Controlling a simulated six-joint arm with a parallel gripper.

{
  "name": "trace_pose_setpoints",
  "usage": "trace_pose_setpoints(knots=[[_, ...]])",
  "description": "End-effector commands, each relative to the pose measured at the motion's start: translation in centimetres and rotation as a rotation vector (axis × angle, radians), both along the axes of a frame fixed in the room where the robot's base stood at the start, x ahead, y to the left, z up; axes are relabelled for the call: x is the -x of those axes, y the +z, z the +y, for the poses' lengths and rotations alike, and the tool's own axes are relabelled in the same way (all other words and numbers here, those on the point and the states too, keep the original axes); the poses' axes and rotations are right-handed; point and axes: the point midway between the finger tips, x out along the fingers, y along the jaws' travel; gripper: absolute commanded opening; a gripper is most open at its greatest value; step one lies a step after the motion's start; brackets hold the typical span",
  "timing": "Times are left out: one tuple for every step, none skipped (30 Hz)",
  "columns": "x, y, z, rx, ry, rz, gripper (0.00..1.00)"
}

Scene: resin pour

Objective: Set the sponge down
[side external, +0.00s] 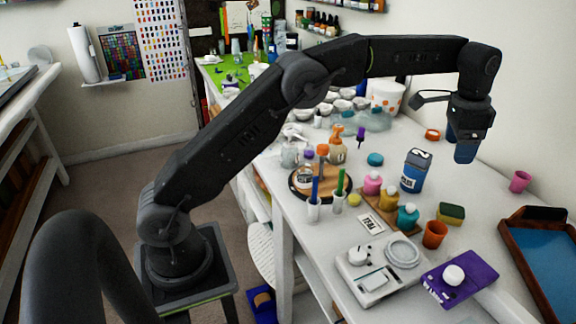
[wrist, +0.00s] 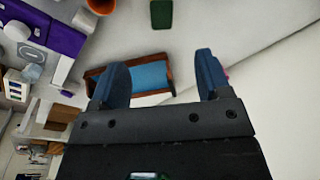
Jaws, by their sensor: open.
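The sponge (side external: 451,214), dark green on top with a yellow layer below, lies flat on the white table, right of the orange cup. In the wrist view its green face (wrist: 161,14) shows at the top edge, beyond my fingertips and partly cut off by the frame. My gripper (side external: 465,152) points down, well above the table and apart from the sponge. In the wrist view my gripper's two blue fingers (wrist: 161,62) are spread wide with nothing between them.
An orange cup (side external: 434,234) stands left of the sponge. A wooden tray with a blue inside (side external: 548,262) is at the right, a pink cup (side external: 520,181) behind it. Paint bottles, a blue bottle (side external: 415,171), a scale (side external: 372,284) and a purple device (side external: 461,278) stand nearby.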

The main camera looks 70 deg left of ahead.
Motion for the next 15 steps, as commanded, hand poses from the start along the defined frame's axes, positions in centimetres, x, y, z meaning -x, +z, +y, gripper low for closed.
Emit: trace_pose_setpoints(knots=[[1.6, 2.2, 0.4, 0.005, 0.032, -0.024, 0.7], [2.5, 3.1, 0.7, 0.009, 0.052, -0.037, 0.7], [3.7, 4.2, 0.9, 0.013, 0.077, -0.052, 0.7], [4.7, 5.0, 1.1, 0.016, 0.096, -0.065, 0.7], [5.8, 5.7, 1.3, 0.02, 0.115, -0.076, 0.7], [7.3, 6.6, 1.6, 0.026, 0.14, -0.092, 0.7], [8.4, 7.2, 1.8, 0.029, 0.16, -0.104, 0.7], [9.6, 7.8, 2.0, 0.034, 0.179, -0.116, 0.7], [11.2, 8.4, 2.3, 0.04, 0.205, -0.131, 0.7], [12.4, 8.7, 2.5, 0.045, 0.223, -0.144, 0.7], [13.7, 9.0, 2.7, 0.049, 0.243, -0.155, 0.7], [15.4, 9.4, 2.9, 0.056, 0.267, -0.172, 0.7], [16.7, 9.5, 3.0, 0.061, 0.286, -0.182, 0.7], [18.0, 9.5, 3.2, 0.067, 0.304, -0.195, 0.7], [19.8, 9.5, 3.4, 0.075, 0.329, -0.21, 0.7]])
